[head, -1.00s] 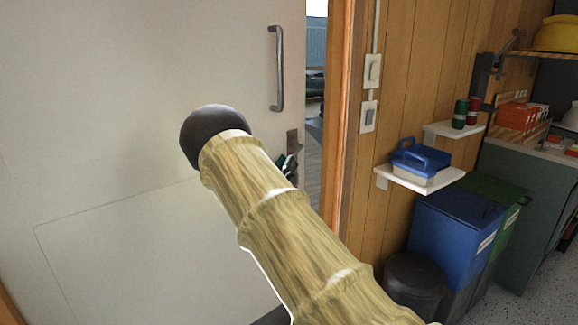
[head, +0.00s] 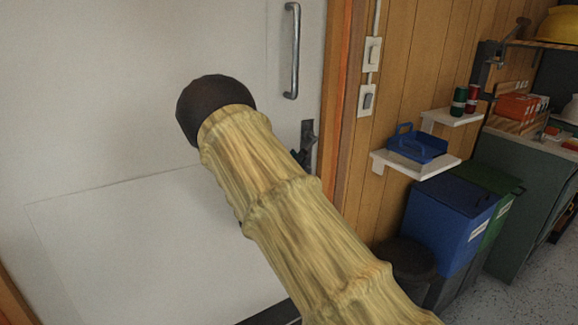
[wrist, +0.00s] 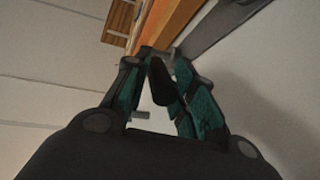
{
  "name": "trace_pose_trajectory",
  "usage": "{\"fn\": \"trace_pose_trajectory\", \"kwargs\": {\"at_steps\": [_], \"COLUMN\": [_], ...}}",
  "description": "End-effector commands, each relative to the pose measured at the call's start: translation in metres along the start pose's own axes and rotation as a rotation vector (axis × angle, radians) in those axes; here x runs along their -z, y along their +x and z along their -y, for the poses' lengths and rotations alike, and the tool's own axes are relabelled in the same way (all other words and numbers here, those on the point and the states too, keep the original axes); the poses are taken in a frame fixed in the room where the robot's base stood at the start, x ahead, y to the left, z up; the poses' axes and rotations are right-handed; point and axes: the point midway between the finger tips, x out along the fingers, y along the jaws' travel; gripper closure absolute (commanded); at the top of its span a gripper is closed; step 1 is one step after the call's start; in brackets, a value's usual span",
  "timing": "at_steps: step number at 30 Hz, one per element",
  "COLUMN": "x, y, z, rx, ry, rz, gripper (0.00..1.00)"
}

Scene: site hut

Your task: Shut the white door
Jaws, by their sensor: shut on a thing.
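The white door (head: 110,90) fills the left of the head view. Its right edge lies along the orange-brown frame (head: 341,95), with no gap visible between them. A long metal pull handle (head: 292,50) is fixed upright near that edge. Below it is a dark lever handle (head: 308,132), partly hidden by my sleeved arm. In the wrist view my gripper (wrist: 158,62), with green-black fingers, is shut on the dark lever (wrist: 163,84), which lies between the fingers. In the head view the gripper is mostly hidden behind my arm.
Right of the frame, the wooden wall carries switches (head: 370,58) and a small white shelf (head: 382,160) with a blue caddy (head: 417,146). Blue (head: 445,225) and green (head: 498,215) bins and a dark round bin (head: 405,258) stand below. Grey floor shows at lower right.

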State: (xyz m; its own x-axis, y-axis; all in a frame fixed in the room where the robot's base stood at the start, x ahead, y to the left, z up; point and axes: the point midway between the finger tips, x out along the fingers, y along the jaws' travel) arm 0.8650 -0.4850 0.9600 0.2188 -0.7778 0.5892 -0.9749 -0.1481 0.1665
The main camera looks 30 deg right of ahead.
Motion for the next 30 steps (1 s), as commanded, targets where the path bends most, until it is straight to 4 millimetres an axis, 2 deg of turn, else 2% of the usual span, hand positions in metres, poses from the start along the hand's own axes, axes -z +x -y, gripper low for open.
{"fn": "trace_pose_trajectory", "kwargs": {"at_steps": [1,3,4,6,14,17,21,30], "x": [-0.007,-0.004,-0.003,0.002,0.013,0.009,0.004,-0.006], "y": [-0.005,-0.004,-0.004,-0.003,0.001,0.001,-0.001,-0.005], "z": [-0.01,-0.016,-0.019,-0.025,-0.032,-0.032,-0.027,-0.01], "rx": [-0.006,-0.009,-0.01,-0.013,-0.021,-0.019,-0.015,-0.005], "ry": [-0.013,-0.008,-0.006,-0.001,0.017,0.007,-0.003,-0.017], "rz": [0.01,0.009,0.009,0.006,-0.002,0.0,0.004,0.008], "gripper": [1.0,1.0,0.71,0.58,0.57,0.5,0.42,0.39]}}
